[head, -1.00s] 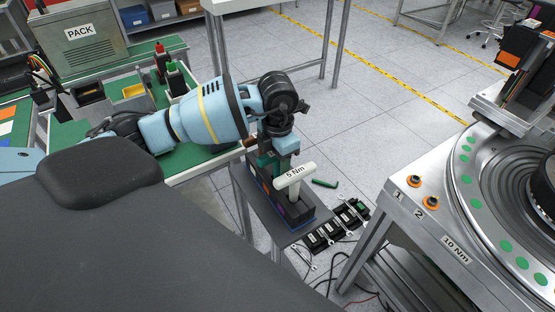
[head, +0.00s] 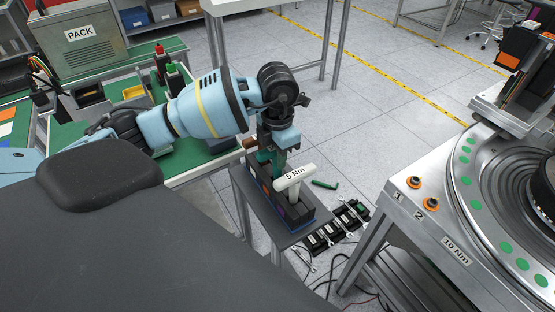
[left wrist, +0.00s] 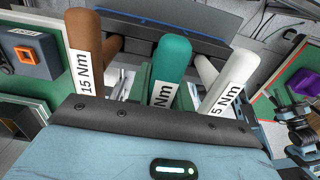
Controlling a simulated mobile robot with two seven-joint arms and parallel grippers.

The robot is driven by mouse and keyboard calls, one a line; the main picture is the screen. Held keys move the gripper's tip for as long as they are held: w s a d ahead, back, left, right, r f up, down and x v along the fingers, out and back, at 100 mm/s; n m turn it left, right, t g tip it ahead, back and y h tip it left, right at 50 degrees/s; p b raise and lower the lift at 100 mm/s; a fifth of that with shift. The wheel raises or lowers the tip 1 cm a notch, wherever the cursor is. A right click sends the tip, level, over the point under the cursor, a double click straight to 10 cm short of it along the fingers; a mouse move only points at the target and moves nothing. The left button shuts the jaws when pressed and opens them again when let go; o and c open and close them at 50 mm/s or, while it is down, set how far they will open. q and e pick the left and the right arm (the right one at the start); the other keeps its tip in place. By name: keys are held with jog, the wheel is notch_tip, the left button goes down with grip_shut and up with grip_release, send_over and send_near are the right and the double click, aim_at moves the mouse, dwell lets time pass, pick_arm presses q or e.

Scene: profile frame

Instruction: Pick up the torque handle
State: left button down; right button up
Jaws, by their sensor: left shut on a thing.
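Three torque handles stand in a dark rack (head: 302,222) on a small grey stand. The white one (head: 294,179) reads 5 Nm and stands at the right; it also shows in the left wrist view (left wrist: 233,72). The brown one (left wrist: 84,40) reads 15 Nm. The teal one (left wrist: 173,58) is in the middle; its label shows only "Nm", the number hidden. My left gripper (left wrist: 166,92) is shut on the teal handle, with the other two beside it. In the head view my left gripper (head: 277,155) hides much of it. I cannot tell whether it still touches the rack.
A green-topped bench (head: 205,160) with a PACK machine (head: 82,48) stands at the left. A metal station with a round table (head: 478,195) stands at the right. Black labelled boxes and cables (head: 335,232) lie low beyond the stand. Open floor lies behind.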

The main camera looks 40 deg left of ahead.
pick_arm(q)
notch_tip(320, 180, up, 8)
jog(key=shift+f, duration=0.1)
dwell(0.4)
